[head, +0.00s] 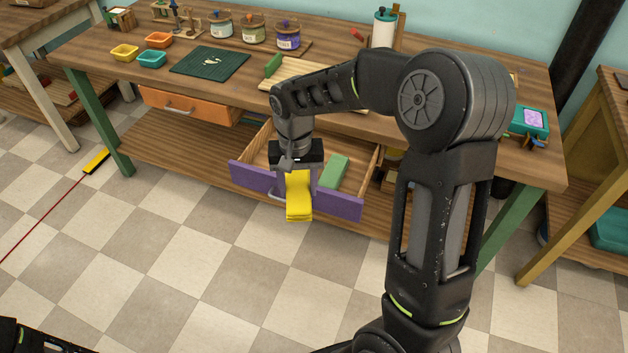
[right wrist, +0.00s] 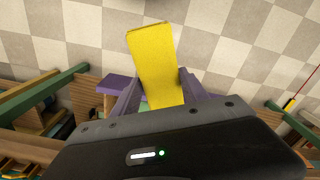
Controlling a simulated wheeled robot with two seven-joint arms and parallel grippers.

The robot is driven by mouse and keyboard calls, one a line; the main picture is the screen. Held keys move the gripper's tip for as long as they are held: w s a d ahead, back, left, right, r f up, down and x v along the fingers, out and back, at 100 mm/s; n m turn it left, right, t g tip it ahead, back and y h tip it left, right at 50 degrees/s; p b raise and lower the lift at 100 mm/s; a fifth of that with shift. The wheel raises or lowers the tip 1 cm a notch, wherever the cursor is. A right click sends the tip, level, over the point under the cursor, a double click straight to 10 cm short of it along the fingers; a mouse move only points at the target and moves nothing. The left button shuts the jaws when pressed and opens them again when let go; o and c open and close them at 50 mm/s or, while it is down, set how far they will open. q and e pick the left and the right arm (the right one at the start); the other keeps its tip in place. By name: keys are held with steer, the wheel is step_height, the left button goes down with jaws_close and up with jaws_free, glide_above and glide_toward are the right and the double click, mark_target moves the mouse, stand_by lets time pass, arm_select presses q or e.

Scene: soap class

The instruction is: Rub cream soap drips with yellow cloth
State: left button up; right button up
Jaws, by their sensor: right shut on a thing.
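The yellow cloth (head: 299,196) hangs from my right gripper (head: 297,170), which is shut on it above the open purple-fronted drawer (head: 338,205). The cloth also shows in the right wrist view (right wrist: 153,62), between the fingers (right wrist: 155,95). Its lower end reaches in front of the drawer's purple front. The cream drips (head: 212,62) are a small pale patch on the dark green mat (head: 209,66) on the workbench. My right gripper is well below and to the right of the mat. My left gripper is not in view.
A green block (head: 334,172) lies in the open drawer. An orange drawer (head: 190,106) is at the left under the bench top (head: 110,75). Small bins (head: 151,59), lidded jars (head: 253,31) and a light wooden board (head: 300,75) stand around the mat.

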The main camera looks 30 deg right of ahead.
steer(key=a+f+n+b, duration=0.1)
steer(key=a+f+n, duration=0.2)
steer(key=f, duration=0.4)
steer(key=w+a+f+n+b, duration=0.1)
steer(key=a+f+n, duration=0.2)
steer(key=a+f, duration=0.3)
step_height(320, 180, down, 2)
steer(key=shift+a+f+b, duration=0.25)
steer(key=shift+a+b, duration=0.05)
steer(key=shift+b, duration=0.05)
steer(key=shift+w, duration=0.15)
